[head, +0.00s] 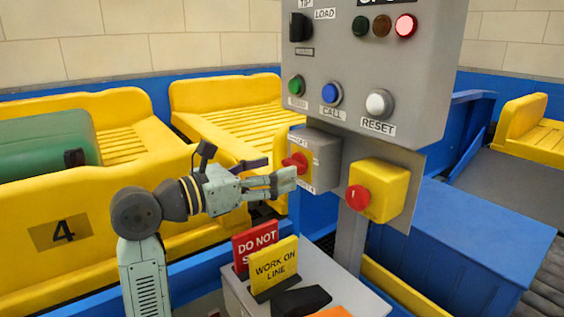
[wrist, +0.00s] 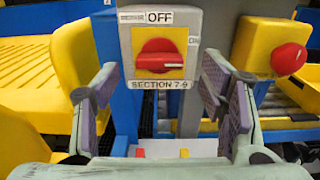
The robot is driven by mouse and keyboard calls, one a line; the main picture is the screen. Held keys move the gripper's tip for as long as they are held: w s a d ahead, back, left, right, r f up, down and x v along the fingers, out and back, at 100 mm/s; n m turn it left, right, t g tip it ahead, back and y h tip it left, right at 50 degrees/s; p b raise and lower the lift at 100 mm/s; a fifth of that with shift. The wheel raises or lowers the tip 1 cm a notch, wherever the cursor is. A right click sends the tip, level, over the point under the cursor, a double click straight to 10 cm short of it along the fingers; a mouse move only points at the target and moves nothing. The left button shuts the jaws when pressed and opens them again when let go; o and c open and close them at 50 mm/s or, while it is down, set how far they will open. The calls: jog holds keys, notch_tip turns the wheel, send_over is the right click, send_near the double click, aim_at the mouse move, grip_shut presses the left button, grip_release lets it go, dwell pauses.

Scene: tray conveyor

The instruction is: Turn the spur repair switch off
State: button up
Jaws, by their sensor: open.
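The repair switch is a red rotary knob (wrist: 160,60) on a yellow plate on a grey box (head: 325,160). In the wrist view OFF is above the plate, ON is at its right edge, and SECTION 7-9 is below. The knob's handle lies roughly level, its pale mark toward the ON side. In the head view my gripper (head: 285,180) partly covers the switch's front. In the wrist view my gripper (wrist: 160,88) is open and empty, one finger on each side of the box's face. I cannot tell whether either finger touches it.
A yellow box with a red mushroom button (head: 358,198) sits close right of the switch. Above is a grey panel (head: 375,65) with buttons and lamps, one lit red. Below, a grey stand holds red and yellow signs (head: 274,268). Yellow trays (head: 100,210) stand left.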

jog(key=shift+x, duration=1.5)
jog(key=c, duration=1.2)
jog(key=shift+o, duration=0.2)
